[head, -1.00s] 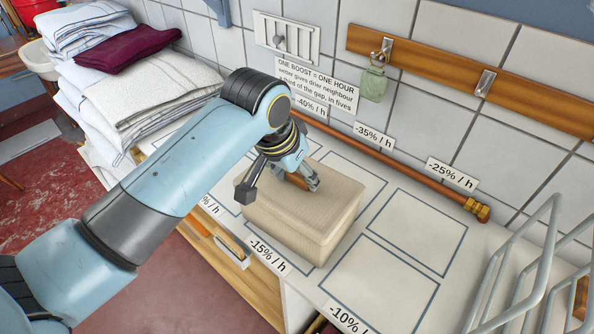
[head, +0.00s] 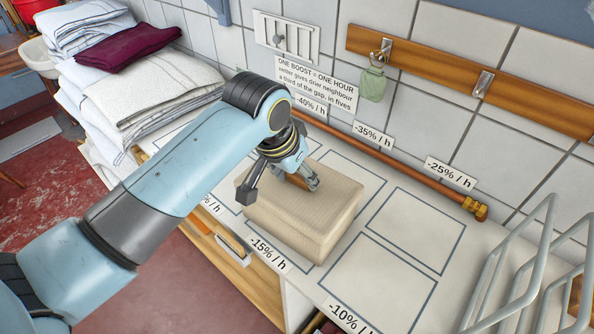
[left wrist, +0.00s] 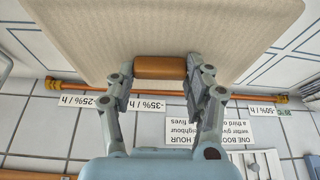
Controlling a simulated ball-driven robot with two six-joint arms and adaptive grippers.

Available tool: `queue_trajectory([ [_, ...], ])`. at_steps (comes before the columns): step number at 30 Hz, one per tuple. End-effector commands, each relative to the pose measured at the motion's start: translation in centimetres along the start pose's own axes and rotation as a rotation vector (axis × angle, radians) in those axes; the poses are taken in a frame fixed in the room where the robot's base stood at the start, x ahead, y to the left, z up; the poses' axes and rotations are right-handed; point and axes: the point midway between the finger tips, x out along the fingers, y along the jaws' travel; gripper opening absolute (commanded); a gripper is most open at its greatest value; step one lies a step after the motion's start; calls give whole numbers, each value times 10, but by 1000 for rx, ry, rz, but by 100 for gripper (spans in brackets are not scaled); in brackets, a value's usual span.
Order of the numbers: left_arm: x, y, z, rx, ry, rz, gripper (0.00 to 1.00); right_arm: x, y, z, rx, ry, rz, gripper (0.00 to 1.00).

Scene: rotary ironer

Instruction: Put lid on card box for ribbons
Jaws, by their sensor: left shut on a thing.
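The beige card box (head: 295,230) stands on the white counter among the outlined squares, with its lid (head: 325,187) on top. The lid also fills the upper part of the left wrist view (left wrist: 160,25). A brown wooden handle (left wrist: 160,68) sits on the lid. My left gripper (head: 308,182) is shut on this handle, its fingers at the two ends of it in the left wrist view. The lid looks level and meets the box walls, though the arm hides the far left side. My right gripper is not in view.
A copper pipe (head: 400,166) runs along the tiled wall behind the box. A wire rack (head: 520,270) stands at the right, and folded linens (head: 150,88) are stacked at the left. Outlined squares right of the box are bare.

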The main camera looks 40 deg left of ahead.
Motion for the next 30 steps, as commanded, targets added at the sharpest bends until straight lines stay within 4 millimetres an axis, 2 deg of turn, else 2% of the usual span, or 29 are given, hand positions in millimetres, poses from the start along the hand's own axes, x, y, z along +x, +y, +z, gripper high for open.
queue_trajectory([
  [30, 2, 0, 0, 0, 1, 0, 19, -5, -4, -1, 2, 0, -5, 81],
])
